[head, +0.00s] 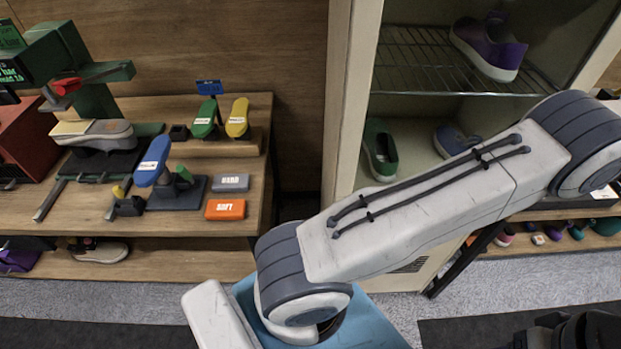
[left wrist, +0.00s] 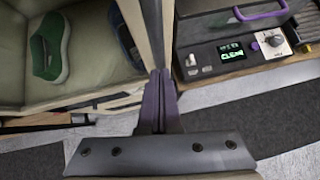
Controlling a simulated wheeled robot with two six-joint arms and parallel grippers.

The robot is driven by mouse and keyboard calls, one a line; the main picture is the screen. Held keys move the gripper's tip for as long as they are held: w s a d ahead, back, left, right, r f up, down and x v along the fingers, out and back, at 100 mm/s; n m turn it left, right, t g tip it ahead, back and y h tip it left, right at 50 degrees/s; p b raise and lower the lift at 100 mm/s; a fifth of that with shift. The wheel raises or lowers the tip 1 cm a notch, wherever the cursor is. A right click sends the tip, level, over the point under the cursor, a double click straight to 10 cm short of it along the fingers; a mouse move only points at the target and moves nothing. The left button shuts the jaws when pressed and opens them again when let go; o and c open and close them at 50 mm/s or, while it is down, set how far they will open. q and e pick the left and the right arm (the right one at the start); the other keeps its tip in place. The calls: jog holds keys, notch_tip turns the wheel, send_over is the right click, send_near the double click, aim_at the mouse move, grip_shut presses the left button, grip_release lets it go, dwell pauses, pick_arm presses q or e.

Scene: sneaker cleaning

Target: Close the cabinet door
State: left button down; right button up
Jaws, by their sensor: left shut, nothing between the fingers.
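The cabinet (head: 342,100) stands open in the head view, with shoes on its wire shelf and floor. In the left wrist view its inside fills the left side, with a green shoe (left wrist: 48,47) in it. A pale upright panel edge (left wrist: 157,35) stands just ahead of the fingers; I cannot tell whether it is the cabinet door or the side wall. My left gripper (left wrist: 159,78) is shut and empty, its fingertips close to this panel; contact is unclear. My left arm crosses the head view in front of the cabinet, hiding its lower part. My right gripper is not in view.
A machine with a green display (left wrist: 232,57) sits on a wooden table right of the panel. A wooden bench (head: 185,215) with brushes and a shoe stands left of the cabinet in the head view. Grey carpet (head: 520,285) is open in front.

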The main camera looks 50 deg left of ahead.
pick_arm(q)
jog(key=s+d+f+b+v, duration=0.15)
jog(key=b+v, duration=0.25)
jog(key=v, duration=0.9)
jog(key=w+a+r+m+t, duration=0.6)
jog(key=a+m, duration=0.4)
jog(key=m, duration=0.4)
jog(key=s+a+f+m+g+h, duration=0.25)
jog(key=s+f+m, duration=0.45)
jog(key=s+m, duration=0.4)
jog(key=s+a+f+m+g+h, duration=0.2)
jog(key=s+a+f+m+g, duration=0.3)
jog(key=s+m, duration=0.6)
jog(key=s+a+f+m+g+h, duration=0.1)
jog(key=s+f+m+g+h, duration=0.1)
jog(key=s+f+m, duration=0.9)
jog(key=s+d+r+m+g, duration=0.1)
jog(key=s+d+r+m, duration=0.1)
jog(key=s+d+r, duration=0.2)
jog(key=s+d+r+m+g, duration=0.1)
jog(key=s+d+r+m, duration=0.2)
jog(key=s+d, duration=0.6)
jog(key=s+r+h, duration=0.1)
jog(key=s, duration=0.1)
jog(key=shift+s+d+r+m+g, duration=0.2)
jog(key=shift+s+r+m+g, duration=0.1)
jog(key=shift+s+g, duration=0.05)
